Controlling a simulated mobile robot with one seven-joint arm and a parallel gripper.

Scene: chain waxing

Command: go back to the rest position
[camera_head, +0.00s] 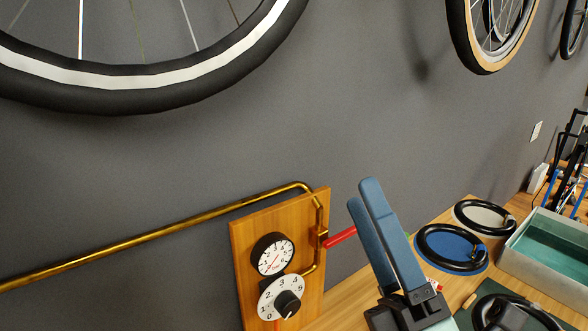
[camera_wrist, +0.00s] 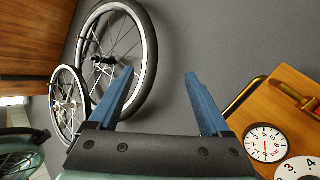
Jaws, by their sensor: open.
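My gripper (camera_head: 366,190) is raised in front of the grey wall, with its two blue fingers pointing up. In the wrist view my gripper (camera_wrist: 158,73) has its fingers wide apart with nothing between them. In the head view a wooden board (camera_head: 245,240) with a pressure gauge (camera_head: 273,256), a numbered dial (camera_head: 282,298) and a red lever (camera_head: 341,237) is left of my gripper. The gripper is apart from the board as far as I can see. The base of my gripper hides part of the bench.
A brass pipe (camera_head: 150,234) runs along the wall to the board. On the wooden bench (camera_head: 451,218) lie black rings on a blue mat (camera_head: 427,259) and a pale mat (camera_head: 468,209). A tray of green liquid (camera_head: 560,247) stands right. Wheels (camera_head: 130,88) hang above.

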